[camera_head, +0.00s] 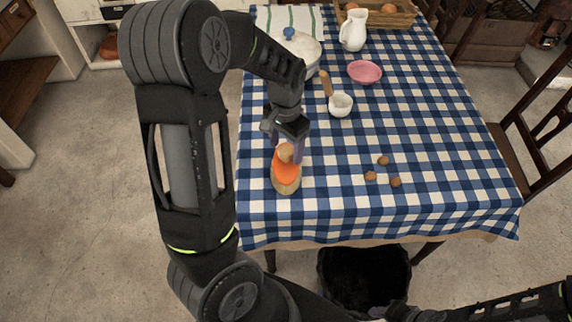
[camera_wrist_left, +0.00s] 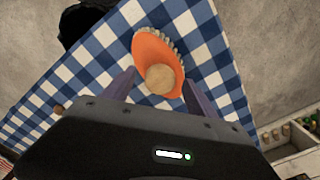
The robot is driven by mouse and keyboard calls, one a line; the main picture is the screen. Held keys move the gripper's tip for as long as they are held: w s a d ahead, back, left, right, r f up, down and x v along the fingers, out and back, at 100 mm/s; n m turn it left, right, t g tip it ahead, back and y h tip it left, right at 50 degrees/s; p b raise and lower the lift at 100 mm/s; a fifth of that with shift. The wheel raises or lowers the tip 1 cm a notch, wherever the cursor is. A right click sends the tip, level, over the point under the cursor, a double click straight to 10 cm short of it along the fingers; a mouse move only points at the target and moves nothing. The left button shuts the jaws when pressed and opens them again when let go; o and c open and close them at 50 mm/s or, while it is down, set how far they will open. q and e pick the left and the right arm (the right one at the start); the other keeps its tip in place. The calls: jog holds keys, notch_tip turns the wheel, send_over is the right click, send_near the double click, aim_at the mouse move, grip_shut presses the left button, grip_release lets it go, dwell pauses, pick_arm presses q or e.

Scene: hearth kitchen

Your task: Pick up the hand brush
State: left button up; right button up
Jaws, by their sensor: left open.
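The hand brush (camera_head: 286,172) stands on the checked tablecloth near the table's left edge. It has an orange body, pale bristles and a round wooden knob. In the left wrist view the brush (camera_wrist_left: 150,48) shows from above, its knob toward my gripper. My left gripper (camera_head: 288,150) is over the brush, open. Its two purple fingers stand apart on either side of the knob in the wrist view (camera_wrist_left: 160,88); I cannot tell whether either touches it.
On the table (camera_head: 440,206) are several walnuts (camera_head: 383,160), a white mortar (camera_head: 341,105) with a pestle, a pink bowl (camera_head: 365,72), a lidded white pot (camera_head: 303,52) and a white jug (camera_head: 353,30). A dark bin (camera_head: 363,262) stands below the front edge.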

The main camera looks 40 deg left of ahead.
pick_arm(q)
jog(key=shift+c, duration=0.6)
grip_shut()
dwell(0.5)
